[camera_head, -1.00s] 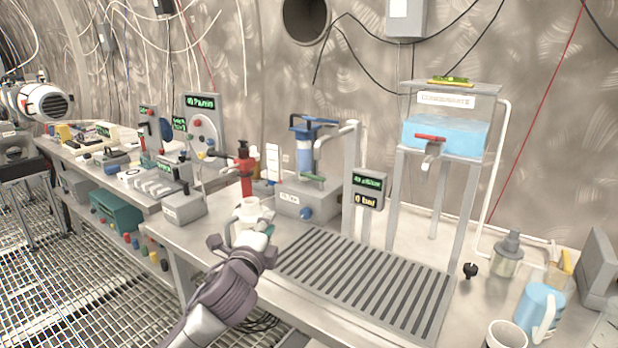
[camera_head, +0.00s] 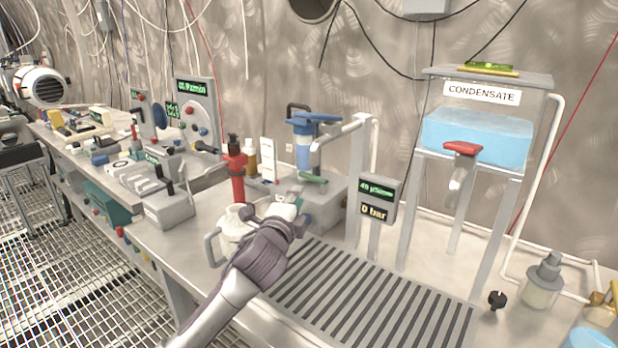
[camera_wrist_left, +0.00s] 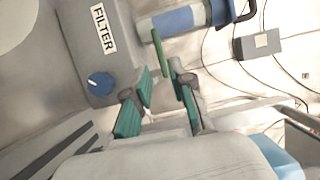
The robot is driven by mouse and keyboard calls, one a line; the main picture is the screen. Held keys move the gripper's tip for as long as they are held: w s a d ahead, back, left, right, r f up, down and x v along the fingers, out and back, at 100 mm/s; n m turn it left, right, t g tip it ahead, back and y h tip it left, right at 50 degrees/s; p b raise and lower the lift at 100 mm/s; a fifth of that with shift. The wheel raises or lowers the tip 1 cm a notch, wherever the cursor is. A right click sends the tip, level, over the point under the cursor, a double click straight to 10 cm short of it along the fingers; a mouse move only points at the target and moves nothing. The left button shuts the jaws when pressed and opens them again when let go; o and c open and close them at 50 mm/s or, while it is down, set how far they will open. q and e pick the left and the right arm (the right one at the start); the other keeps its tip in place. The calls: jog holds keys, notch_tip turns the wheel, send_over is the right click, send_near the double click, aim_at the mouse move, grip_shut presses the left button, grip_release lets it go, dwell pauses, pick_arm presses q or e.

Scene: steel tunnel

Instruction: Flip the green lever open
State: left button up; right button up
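The green lever (camera_head: 313,180) is a short bar under the blue-capped filter (camera_head: 305,140), on the grey FILTER box. In the left wrist view the lever (camera_wrist_left: 160,52) lies just ahead of the fingertips, roughly in line with the gap between them. My left gripper (camera_head: 292,200) is in front of the FILTER box, close to the lever. In the left wrist view its green-padded fingers (camera_wrist_left: 161,78) are apart with nothing held between them. I cannot tell whether a finger touches the lever. My right gripper is not in view.
A white jug (camera_head: 234,228) stands left of my gripper, with a red bottle (camera_head: 236,172) behind it. A slotted drain grate (camera_head: 375,295) lies to the right. A display reading 0 bar (camera_head: 376,200) and the CONDENSATE tank (camera_head: 478,135) with a red handle stand beyond.

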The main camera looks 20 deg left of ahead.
aim_at(309, 178)
pick_arm(q)
jog(key=w, duration=1)
jog(key=shift+w+a+f+b, duration=0.1)
jog(key=shift+a+f+b, duration=0.1)
jog(key=shift+b, duration=0.2)
jog(key=shift+w+r, duration=0.1)
jog(key=shift+w, duration=0.3)
grip_shut()
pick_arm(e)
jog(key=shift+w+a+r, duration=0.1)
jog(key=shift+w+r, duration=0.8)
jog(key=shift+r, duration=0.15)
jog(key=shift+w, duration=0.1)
